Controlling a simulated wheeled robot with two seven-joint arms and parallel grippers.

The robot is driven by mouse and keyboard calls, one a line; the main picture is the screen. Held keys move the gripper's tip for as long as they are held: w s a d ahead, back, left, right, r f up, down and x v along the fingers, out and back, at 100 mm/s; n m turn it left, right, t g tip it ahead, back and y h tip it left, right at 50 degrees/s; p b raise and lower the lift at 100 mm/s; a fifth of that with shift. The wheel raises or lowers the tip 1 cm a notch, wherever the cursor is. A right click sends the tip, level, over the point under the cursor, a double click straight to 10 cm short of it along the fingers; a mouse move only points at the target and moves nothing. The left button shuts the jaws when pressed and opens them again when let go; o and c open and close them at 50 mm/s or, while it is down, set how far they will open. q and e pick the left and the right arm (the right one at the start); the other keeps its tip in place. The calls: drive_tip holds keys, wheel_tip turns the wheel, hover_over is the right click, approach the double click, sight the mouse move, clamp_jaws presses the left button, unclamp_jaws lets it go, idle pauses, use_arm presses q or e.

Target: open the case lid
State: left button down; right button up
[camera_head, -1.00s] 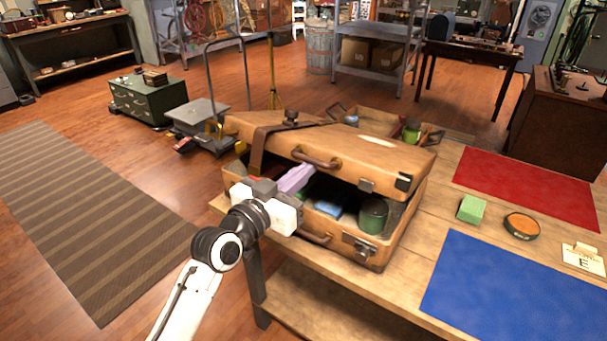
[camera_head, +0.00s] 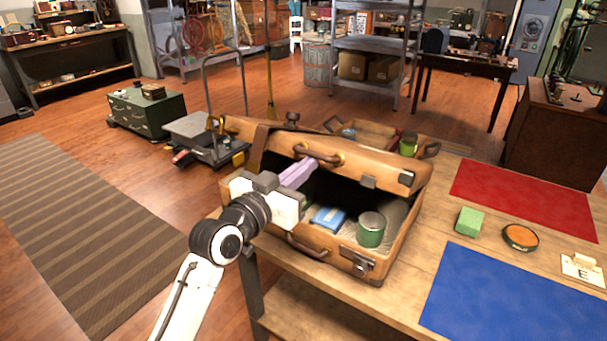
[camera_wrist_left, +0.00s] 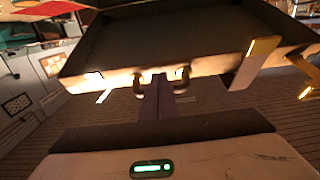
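A tan leather case (camera_head: 300,248) stands on the wooden table with its lid (camera_head: 375,163) raised partway. Its inside shows in part, with a green tin (camera_head: 371,232) and a blue box (camera_head: 328,217). My left gripper (camera_head: 312,164) is at the middle of the lid's brown handle (camera_head: 328,157), its lilac fingers close together and apparently shut on it. In the left wrist view the fingers (camera_wrist_left: 163,82) meet the handle between its two ends, below the lid's dark hollow underside (camera_wrist_left: 190,35). My right gripper is not in view.
The table also holds a green block (camera_head: 469,221), an orange round tin (camera_head: 520,237), a red mat (camera_head: 520,195), a blue mat (camera_head: 490,295) and a card marked E (camera_head: 583,270). An open tray (camera_head: 375,131) lies behind the case. A trolley (camera_head: 200,133) stands on the floor behind left.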

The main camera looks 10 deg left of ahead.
use_arm(q)
drive_tip(key=shift+w+r, duration=0.15)
drive_tip(key=shift+r, duration=0.35)
drive_tip(key=shift+w+d+r, duration=0.15)
drive_tip(key=shift+w+r, duration=0.1)
drive_tip(key=shift+r, duration=0.3)
drive_tip(key=shift+w+d+r, duration=0.1)
drive_tip(key=shift+w+r, duration=0.15)
drive_tip(key=shift+r, duration=0.35)
drive_tip(key=shift+w+d+r, duration=0.25)
drive_tip(key=shift+w+r, duration=0.4)
drive_tip(key=shift+r, duration=0.3)
